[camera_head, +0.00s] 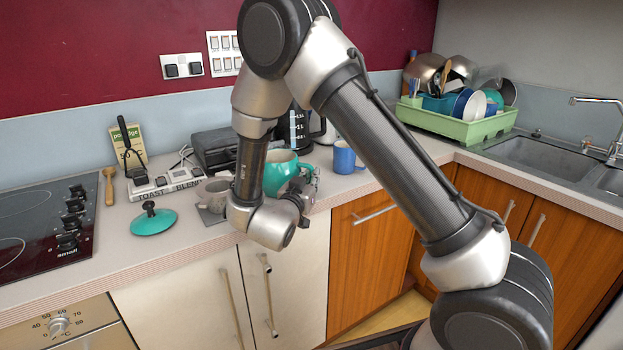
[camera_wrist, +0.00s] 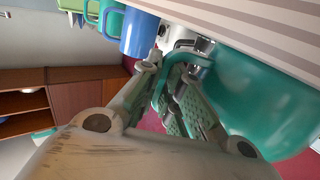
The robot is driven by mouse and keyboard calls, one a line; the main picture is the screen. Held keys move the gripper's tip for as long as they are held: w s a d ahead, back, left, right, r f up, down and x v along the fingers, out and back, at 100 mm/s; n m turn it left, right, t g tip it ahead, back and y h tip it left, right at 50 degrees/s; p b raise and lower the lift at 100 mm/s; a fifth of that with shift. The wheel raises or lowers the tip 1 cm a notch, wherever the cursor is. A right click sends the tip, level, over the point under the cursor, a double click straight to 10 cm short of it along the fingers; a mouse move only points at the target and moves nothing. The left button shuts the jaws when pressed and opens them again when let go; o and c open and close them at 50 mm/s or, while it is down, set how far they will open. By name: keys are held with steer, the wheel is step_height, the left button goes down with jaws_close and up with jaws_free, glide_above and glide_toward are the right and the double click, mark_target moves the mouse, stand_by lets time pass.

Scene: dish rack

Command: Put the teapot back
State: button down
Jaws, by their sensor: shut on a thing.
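The teal teapot (camera_head: 281,170) is near the front edge of the counter, partly hidden behind my arm. Its rounded body also fills the right side of the wrist view (camera_wrist: 262,98). My gripper (camera_head: 303,190) is at the teapot's right side, its fingers closed around the handle (camera_wrist: 163,82). I cannot tell whether the teapot's base touches the counter. A teal lid (camera_head: 152,223) with a dark knob lies on the counter to the left, apart from the teapot.
A grey-pink mug (camera_head: 214,193) stands just left of the teapot, and a blue mug (camera_head: 344,158) to its right. A toaster (camera_head: 215,148) and a dark kettle (camera_head: 302,128) are behind. A green dish rack (camera_head: 460,125) stands by the sink. The hob (camera_head: 40,225) is at left.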

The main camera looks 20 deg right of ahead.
steer(key=c, duration=1.5)
jaws_free()
steer(key=shift+f, duration=0.1)
steer(key=c, duration=0.4)
steer(key=shift+s, duration=0.1)
steer(key=v, duration=1.5)
